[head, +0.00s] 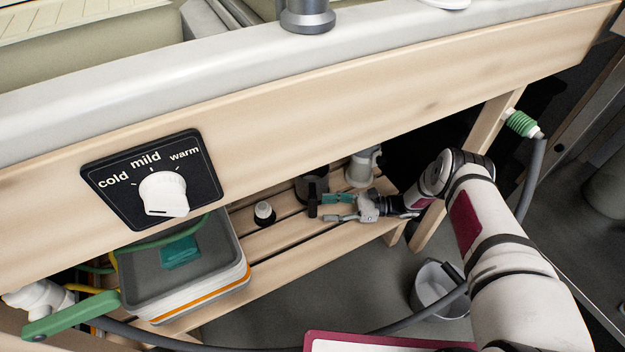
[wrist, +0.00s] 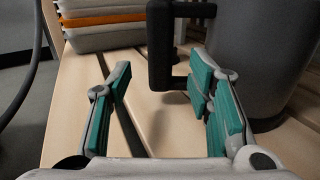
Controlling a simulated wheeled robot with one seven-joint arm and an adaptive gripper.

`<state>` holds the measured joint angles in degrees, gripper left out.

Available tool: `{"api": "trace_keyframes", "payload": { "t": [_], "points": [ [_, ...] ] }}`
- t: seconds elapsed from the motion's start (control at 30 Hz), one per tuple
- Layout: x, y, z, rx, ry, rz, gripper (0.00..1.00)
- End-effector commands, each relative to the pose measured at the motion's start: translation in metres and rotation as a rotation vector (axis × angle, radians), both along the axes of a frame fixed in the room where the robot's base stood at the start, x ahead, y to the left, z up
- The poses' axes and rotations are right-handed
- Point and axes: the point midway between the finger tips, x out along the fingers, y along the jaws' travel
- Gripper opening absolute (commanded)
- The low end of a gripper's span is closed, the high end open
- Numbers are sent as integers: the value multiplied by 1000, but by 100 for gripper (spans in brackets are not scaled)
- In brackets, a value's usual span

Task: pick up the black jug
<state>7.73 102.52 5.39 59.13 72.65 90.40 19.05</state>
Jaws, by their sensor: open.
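The black jug (head: 316,182) stands on the slatted wooden shelf under the sink, its handle facing the front. In the wrist view the jug's dark body (wrist: 262,50) fills the upper right, and its upright black handle (wrist: 160,48) shows at top centre. My gripper (head: 328,207) is low over the shelf, close to the handle. In the wrist view my gripper (wrist: 160,78) is open, with green-padded fingers to the left and right of the handle in the picture. The fingers hold nothing. The jug's top is cut off in the wrist view.
A white jug (head: 361,167) stands right of the black jug. A small black bottle with a white cap (head: 264,213) stands to the left. Stacked trays (head: 193,268) lie further left. The wooden beam (head: 330,110) overhangs the shelf. A bucket (head: 437,289) is on the floor.

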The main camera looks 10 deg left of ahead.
Motion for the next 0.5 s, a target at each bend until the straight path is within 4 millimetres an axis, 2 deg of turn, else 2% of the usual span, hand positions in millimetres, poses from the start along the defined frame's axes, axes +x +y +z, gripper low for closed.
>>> {"api": "trace_keyframes", "payload": {
  "t": [0.4, 0.5],
  "points": [
    [-7, 52, -1, -1, 0, 3, 47],
    [-8, 59, 0, -1, 0, 1, 47]
  ]
}}
